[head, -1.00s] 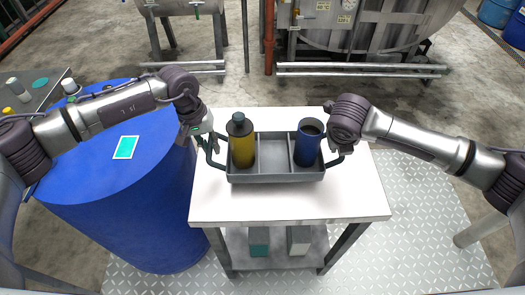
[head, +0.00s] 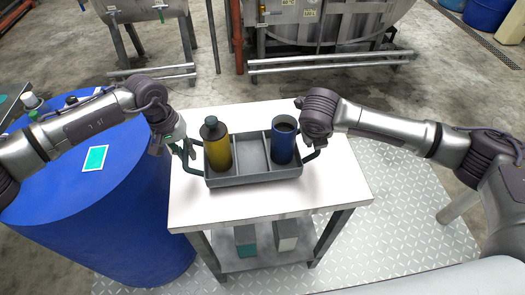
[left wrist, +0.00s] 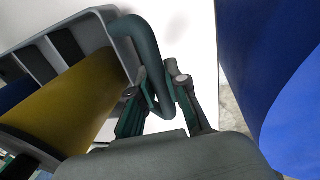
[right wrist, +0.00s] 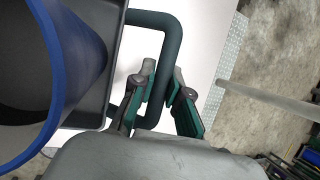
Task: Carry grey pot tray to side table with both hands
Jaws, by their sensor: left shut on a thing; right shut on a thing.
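The grey pot tray (head: 250,177) has compartments and a dark handle at each end. It is over the white tabletop (head: 270,200); I cannot tell whether it touches it. A yellow bottle with a dark cap (head: 218,152) stands in its left compartment, a blue cup (head: 283,146) in its right one; the middle is empty. My left gripper (head: 188,152) is shut on the left handle, which passes between its fingers in the left wrist view (left wrist: 158,95). My right gripper (head: 312,148) is shut on the right handle, also seen in the right wrist view (right wrist: 163,98).
Boxes sit on the table's lower shelf (head: 260,262). Steel machines with pipe rails (head: 330,62) stand behind. Open floor lies on the right.

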